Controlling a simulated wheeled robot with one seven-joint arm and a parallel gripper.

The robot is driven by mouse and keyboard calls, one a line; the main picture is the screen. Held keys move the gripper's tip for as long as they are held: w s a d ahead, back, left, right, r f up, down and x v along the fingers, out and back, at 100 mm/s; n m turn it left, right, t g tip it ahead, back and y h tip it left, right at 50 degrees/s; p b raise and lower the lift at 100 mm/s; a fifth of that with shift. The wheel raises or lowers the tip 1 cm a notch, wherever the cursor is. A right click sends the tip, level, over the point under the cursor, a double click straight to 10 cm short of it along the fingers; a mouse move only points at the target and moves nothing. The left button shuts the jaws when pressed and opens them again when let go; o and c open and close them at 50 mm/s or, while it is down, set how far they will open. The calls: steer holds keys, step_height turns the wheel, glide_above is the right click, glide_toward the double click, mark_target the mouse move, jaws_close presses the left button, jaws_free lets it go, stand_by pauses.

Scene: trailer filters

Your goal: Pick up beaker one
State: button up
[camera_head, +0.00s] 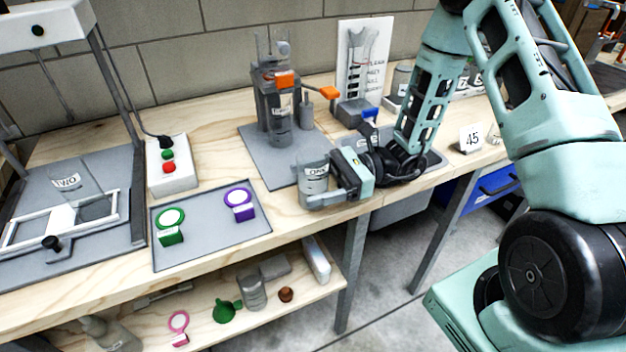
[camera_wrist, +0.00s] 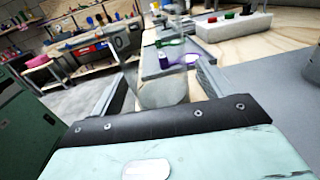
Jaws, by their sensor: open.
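Beaker one (camera_head: 314,176) is a clear glass beaker with a "ONE" label, upright at the front edge of the wooden bench. In the wrist view, the clear beaker (camera_wrist: 163,88) stands between my two fingers. My gripper (camera_head: 334,186) is level and low over the bench edge, reaching in from the right. Its jaws are open, with one finger on each side of the beaker. I cannot tell whether either finger touches the glass. The beaker's lower part is partly hidden by the near finger.
A grey tray (camera_head: 190,241) with green and purple ring-handled pieces lies left of the beaker. Behind it, a filter apparatus (camera_head: 278,110) stands on a grey mat. A beaker labelled "TWO" (camera_head: 78,192) is in the frame at far left. A lower shelf (camera_head: 215,310) holds several items.

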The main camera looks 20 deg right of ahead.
steer(key=c, duration=1.2)
steer(key=shift+r, duration=0.15)
